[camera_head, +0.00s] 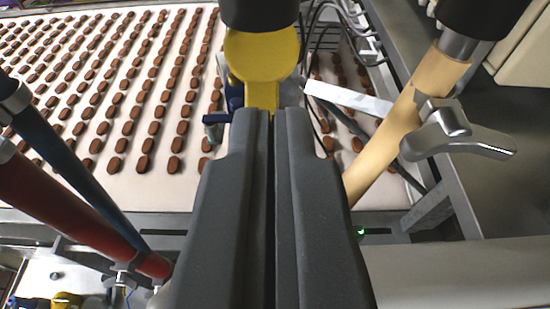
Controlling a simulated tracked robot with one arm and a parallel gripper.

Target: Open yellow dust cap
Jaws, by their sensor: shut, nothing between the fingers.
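The yellow dust cap (261,56) is at the top centre of the view. It is a round yellow disc with a narrower tab below it, and a black cylindrical part overlaps its upper edge. My gripper (271,116) is shut and empty, with its dark grey fingers pointing up the picture. The fingertips overlap the lower end of the cap's tab in the picture. I cannot tell whether they touch it. A small blue fitting sits left of the tab, partly hidden by the fingers.
A pale conveyor (90,175) with rows of brown biscuits lies behind and left. A tan pipe (390,135) with a metal lever handle (455,133) stands close on the right. A red pipe (70,205) and a dark blue pipe (75,165) cross the left. Black cables hang behind the cap.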

